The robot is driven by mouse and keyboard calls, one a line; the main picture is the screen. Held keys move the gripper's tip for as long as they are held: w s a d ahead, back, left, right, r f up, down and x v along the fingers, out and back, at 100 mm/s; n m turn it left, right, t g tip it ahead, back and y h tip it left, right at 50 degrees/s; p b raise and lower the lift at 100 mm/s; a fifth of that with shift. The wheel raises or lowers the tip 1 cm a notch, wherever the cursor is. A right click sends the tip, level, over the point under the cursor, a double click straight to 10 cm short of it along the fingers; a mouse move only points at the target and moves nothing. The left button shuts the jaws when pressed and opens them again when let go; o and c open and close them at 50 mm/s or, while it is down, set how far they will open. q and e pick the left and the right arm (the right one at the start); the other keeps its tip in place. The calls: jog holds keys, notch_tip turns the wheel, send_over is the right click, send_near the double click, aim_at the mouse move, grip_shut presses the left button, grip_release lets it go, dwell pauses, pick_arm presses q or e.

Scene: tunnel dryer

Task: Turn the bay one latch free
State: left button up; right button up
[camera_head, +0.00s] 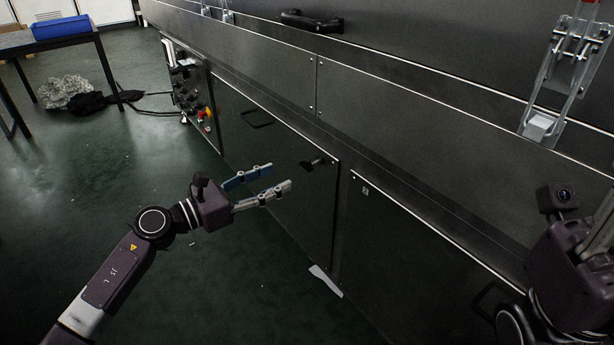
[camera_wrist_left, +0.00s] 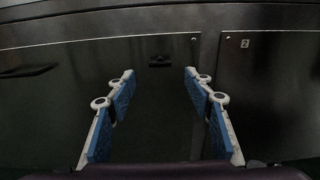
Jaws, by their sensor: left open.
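The bay one latch (camera_head: 316,163) is a small dark handle near the upper right corner of the left dark door panel (camera_head: 265,165). It also shows in the left wrist view (camera_wrist_left: 160,61), beyond and between the fingertips. My left gripper (camera_head: 281,176) is open and empty, with blue-padded fingers pointing at the panel. It is short of the latch and apart from it; the wrist view also shows it open (camera_wrist_left: 160,74). My right gripper (camera_head: 600,228) is at the right edge, partly cut off; its fingertips are hidden.
The neighbouring door panel (camera_head: 425,245) carries a small label, which reads 2 in the wrist view. A control panel (camera_head: 195,100) with knobs and a red button stands further left. A blue bin (camera_head: 62,27) sits on a table. Green floor is open at left.

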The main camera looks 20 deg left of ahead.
aim_at(303, 166)
pick_arm(q)
jog(key=b+x, duration=0.1)
jog(key=x, duration=0.6)
jog(key=shift+w+d+b, duration=0.2)
jog(key=shift+b, duration=0.1)
jog(key=c, duration=1.2)
